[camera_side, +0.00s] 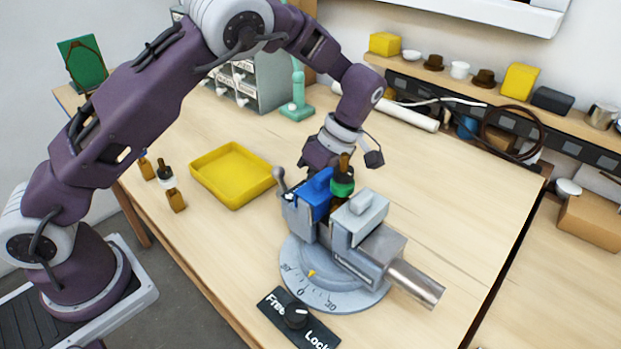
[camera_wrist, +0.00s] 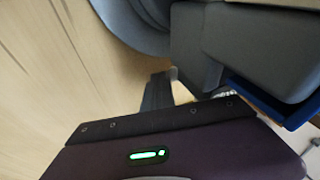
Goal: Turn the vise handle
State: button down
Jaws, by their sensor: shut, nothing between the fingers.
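The grey vise (camera_side: 362,262) stands on a round base (camera_side: 330,297) with a degree scale and a yellow pointer near 0. A ball-ended handle (camera_side: 280,174) sticks up at its left end. A part with a green band (camera_side: 342,187) and brown ends stands upright between the blue jaw (camera_side: 315,192) and the grey jaw. My gripper (camera_side: 319,158) is behind the vise, right of the handle; its fingertips are hidden there. In the wrist view my gripper (camera_wrist: 158,92) is shut and empty, close to the vise's grey body (camera_wrist: 225,50). I cannot tell whether it touches the vise.
A Free/Lock knob (camera_side: 296,316) sits in front of the base. A yellow tray (camera_side: 232,176) and several small bottles (camera_side: 165,175) are at the left. A green lamp stand (camera_side: 297,108) and drawers (camera_side: 244,85) stand behind. The table right of the vise is clear.

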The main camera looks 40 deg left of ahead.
aim_at(279, 174)
dwell(0.4)
